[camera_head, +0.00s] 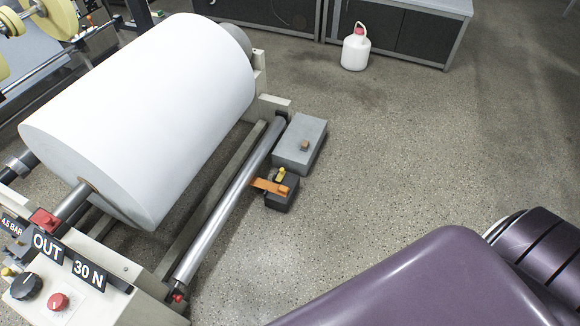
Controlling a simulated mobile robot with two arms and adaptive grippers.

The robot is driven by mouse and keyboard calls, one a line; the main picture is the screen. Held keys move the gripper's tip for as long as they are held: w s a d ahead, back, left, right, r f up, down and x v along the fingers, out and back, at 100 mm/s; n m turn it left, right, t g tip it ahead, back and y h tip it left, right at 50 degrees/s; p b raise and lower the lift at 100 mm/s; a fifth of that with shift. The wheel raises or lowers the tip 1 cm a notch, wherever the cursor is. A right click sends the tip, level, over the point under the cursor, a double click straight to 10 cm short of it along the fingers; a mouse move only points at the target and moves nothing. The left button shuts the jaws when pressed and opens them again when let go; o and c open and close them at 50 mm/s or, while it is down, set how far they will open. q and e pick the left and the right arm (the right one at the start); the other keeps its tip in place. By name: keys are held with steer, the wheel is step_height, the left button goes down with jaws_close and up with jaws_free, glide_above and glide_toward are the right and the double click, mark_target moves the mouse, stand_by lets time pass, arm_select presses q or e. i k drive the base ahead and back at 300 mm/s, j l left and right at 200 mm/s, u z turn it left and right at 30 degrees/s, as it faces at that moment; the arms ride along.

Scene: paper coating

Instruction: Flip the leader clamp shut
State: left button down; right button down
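An orange lever (268,186), which looks like the leader clamp, lies out from a small dark block (283,200) toward the long metal roller (228,205). Its left end is at or over the roller's edge; I cannot tell whether it touches. A small yellow knob (281,174) stands at the block. I cannot tell from this view whether the clamp is open or shut. Neither of my grippers is in view.
A large white paper roll (145,110) sits in the stand left of the roller. A grey box (302,140) adjoins the clamp block. A control panel (62,285) is lower left. A white jug (355,52) stands at the back. The floor to the right is clear.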

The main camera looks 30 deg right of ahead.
mark_target(282, 173)
steer(key=i+l+u, duration=0.1)
steer(key=i+l, duration=0.25)
steer(key=l, duration=0.3)
steer(key=i+l+u, duration=0.15)
steer(key=l, duration=0.2)
steer(key=i+l+u, duration=0.1)
steer(key=l, duration=0.25)
steer(key=i+l+u, duration=0.1)
steer(key=i+l, duration=0.15)
steer(key=l, duration=0.15)
steer(key=i+l, duration=0.1)
steer(key=l, duration=0.25)
steer(key=i+l+u, duration=0.15)
steer(key=l, duration=0.25)
steer(key=i+l+u, duration=0.1)
steer(key=l, duration=0.3)
